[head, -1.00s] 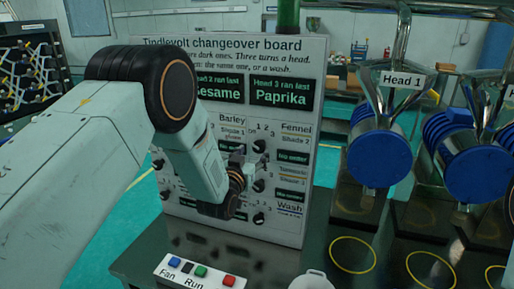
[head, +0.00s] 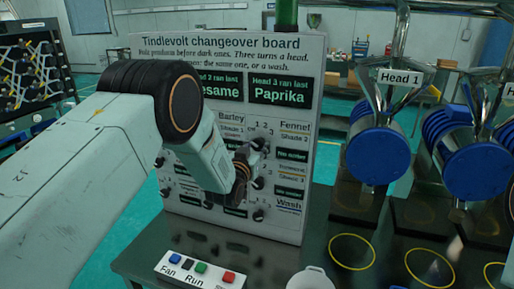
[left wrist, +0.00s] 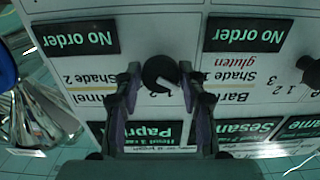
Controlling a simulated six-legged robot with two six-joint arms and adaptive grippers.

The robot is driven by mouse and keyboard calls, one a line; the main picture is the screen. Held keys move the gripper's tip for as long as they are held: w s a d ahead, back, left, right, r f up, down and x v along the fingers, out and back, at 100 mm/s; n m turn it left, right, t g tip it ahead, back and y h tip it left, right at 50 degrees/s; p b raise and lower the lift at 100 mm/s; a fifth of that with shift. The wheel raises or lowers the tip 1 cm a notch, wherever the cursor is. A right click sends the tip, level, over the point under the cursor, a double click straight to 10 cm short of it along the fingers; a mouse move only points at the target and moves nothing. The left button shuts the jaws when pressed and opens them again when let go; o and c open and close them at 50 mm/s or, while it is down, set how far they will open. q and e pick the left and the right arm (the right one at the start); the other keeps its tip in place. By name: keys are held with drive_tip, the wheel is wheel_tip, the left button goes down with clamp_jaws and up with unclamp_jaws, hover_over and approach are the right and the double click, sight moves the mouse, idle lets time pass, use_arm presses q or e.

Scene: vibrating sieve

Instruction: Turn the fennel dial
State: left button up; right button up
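The fennel dial (head: 259,144) is a small round dark knob on the upright white changeover board (head: 225,48), left of the Fennel label (head: 294,126). In the left wrist view, where the board appears upside down, the fennel dial (left wrist: 160,73) sits between my fingertips, with numbers beside it. My left gripper (head: 243,163) is in front of the board, just left of and below the dial in the head view. In the left wrist view the left gripper (left wrist: 160,80) is open, one finger on each side of the dial; I cannot tell whether they touch it. My right gripper is not in view.
The barley dial (left wrist: 309,70) is at the right edge of the wrist view. Other dials, including the wash dial (head: 258,215), are lower on the board. A button panel (head: 201,270) and white lid (head: 311,280) are in front. Blue-capped heads (head: 377,156) stand right.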

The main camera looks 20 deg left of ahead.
use_arm(q)
drive_tip(key=shift+a, duration=0.1)
drive_tip(key=shift+c, duration=1.4)
drive_tip(key=c, duration=0.3)
